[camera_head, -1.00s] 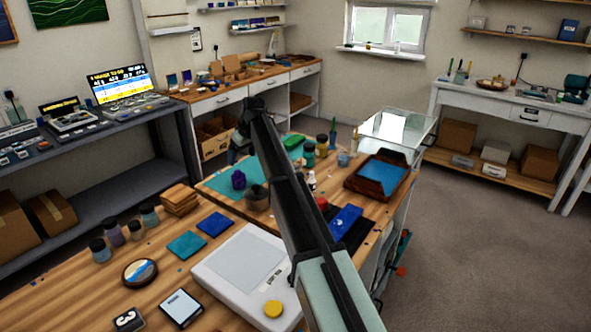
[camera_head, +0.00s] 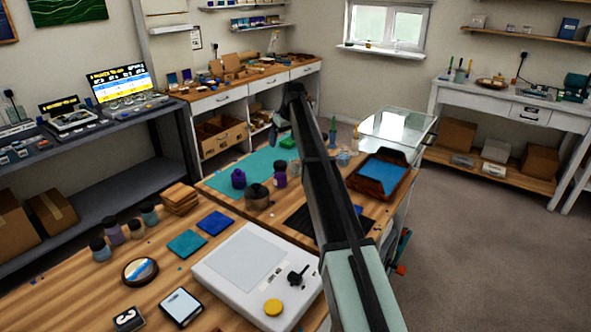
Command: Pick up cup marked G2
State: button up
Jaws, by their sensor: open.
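No marking G2 is legible on any cup in this view. A small clear cup (camera_head: 343,159) stands toward the back right of the wooden bench, beside my arm, and a second pale one (camera_head: 355,146) is close by. A dark grey pot (camera_head: 257,198) stands near the middle of the bench. My gripper (camera_head: 281,124) is open, high over the far part of the bench and partly hidden by my arm. It appears apart from the cups and empty, though its fingertips are small and hard to make out.
Purple jars (camera_head: 238,179) stand by the teal mat (camera_head: 218,180). A brown tray with a blue base (camera_head: 378,181) lies at right. A white scale (camera_head: 225,277) with a black knob-like item (camera_head: 298,276) is in front. My arm hides part of the bench.

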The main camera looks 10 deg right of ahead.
aim_at(295, 166)
jog(key=w+d+m+g+h, duration=0.15)
jog(key=d+m, duration=0.25)
jog(key=m, duration=0.8)
jog(key=f+m, duration=0.3)
jog(key=f, duration=0.1)
jog(key=f+m+g, duration=0.1)
jog(key=f+m, duration=0.3)
jog(key=f, duration=0.1)
jog(key=s+f+m+g, duration=0.1)
jog(key=f+m, duration=0.3)
jog(key=shift+d+f, duration=0.2)
jog(key=shift+d, duration=0.05)
jog(key=shift+c, duration=0.4)
jog(key=c, duration=1)
